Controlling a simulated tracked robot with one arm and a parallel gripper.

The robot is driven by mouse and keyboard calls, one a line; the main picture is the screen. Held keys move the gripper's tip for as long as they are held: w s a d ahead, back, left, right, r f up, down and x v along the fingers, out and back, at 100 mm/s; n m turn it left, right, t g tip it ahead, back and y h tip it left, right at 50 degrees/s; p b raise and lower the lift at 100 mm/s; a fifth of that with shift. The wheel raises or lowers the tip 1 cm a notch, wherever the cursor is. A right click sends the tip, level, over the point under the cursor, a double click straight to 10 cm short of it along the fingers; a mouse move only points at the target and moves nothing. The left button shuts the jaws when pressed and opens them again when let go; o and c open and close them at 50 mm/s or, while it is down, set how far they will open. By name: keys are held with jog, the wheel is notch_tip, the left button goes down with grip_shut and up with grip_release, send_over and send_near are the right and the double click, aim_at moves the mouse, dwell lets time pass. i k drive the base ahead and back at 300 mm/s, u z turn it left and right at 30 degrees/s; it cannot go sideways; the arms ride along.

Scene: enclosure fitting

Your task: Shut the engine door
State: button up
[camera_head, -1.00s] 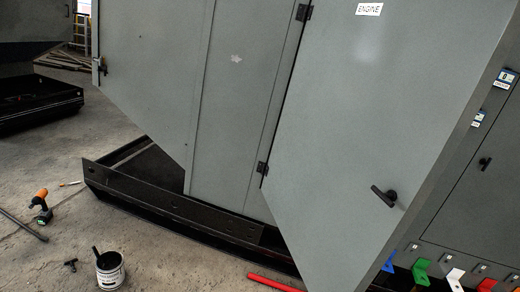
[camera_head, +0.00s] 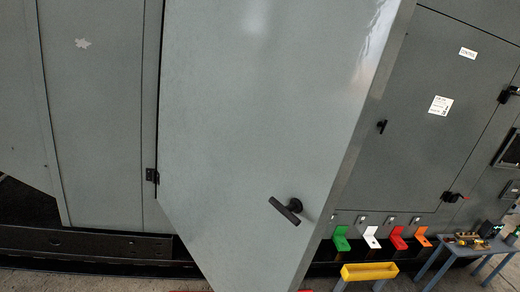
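The engine door (camera_head: 250,130) is a large grey panel standing ajar, swung out from the enclosure toward me. Its hinge side is at the left, where a dark hinge (camera_head: 151,175) shows. Its free edge is at the right, tilted in the picture. A black lever handle (camera_head: 287,209) sits low on the door near that free edge. The ENGINE label is out of the picture now. My gripper does not show in this view.
Right of the door is a grey control panel door (camera_head: 410,110) with labels and handles. Below it are green (camera_head: 341,238), white (camera_head: 371,237), red (camera_head: 397,238) and orange (camera_head: 422,237) brackets. A yellow tray (camera_head: 369,272) and a small table (camera_head: 462,247) with tools stand at lower right.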

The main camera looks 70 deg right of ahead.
aim_at(260, 101)
jog(key=z, duration=1.3)
jog(key=i, duration=1.05)
jog(key=u, duration=0.75)
jog(key=k, duration=1.15)
jog(key=z, duration=0.65)
